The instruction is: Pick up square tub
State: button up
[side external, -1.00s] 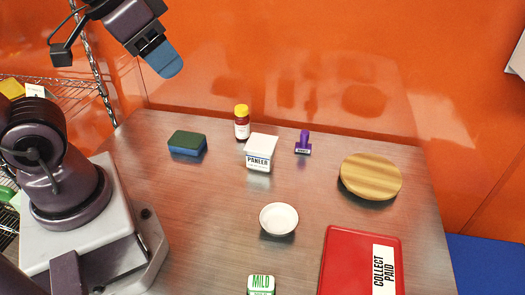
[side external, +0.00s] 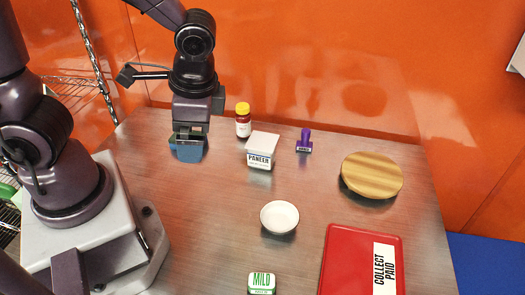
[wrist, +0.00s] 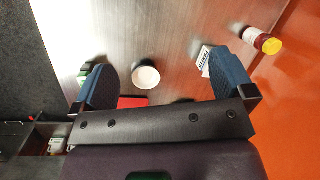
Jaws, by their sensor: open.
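The square tub (side external: 262,150) is white with a pale lid and a "PANEER" label. It stands upright on the table, right of my gripper in the side view. In the wrist view the tub (wrist: 204,58) shows beside the right finger, which partly hides it. My gripper (side external: 188,152) points down over the left rear of the table, apart from the tub. In the wrist view my gripper (wrist: 165,82) has its two blue fingers wide apart with nothing between them.
A yellow-capped bottle (side external: 243,124) stands close behind the tub, and a purple stamp (side external: 304,143) to its right. A white bowl (side external: 279,217), wooden disc (side external: 371,176), red box (side external: 337,270) and MILD tin (side external: 261,283) lie farther off.

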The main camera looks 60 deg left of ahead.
aim_at(263, 143)
jog(key=w+a+f+m+t+y, duration=0.2)
jog(key=w+a+f+m+y, duration=0.2)
jog(key=a+f+m+y, duration=0.45)
jog(key=w+d+f+m+t, duration=0.3)
jog(key=w+f+m+t, duration=0.1)
jog(key=w+m+t, duration=1)
jog(key=shift+g+y, duration=0.35)
jog(key=shift+g, duration=0.35)
jog(key=s+f, duration=0.1)
jog(key=f, duration=0.3)
jog(key=s+f, duration=0.1)
jog(key=f, duration=0.1)
jog(key=shift+s+d+f, duration=0.1)
jog(key=shift+s+f, duration=0.2)
jog(key=x, duration=0.5)
jog(key=c, duration=1)
jog(key=shift+r, duration=0.15)
jog(key=shift+c, duration=0.2)
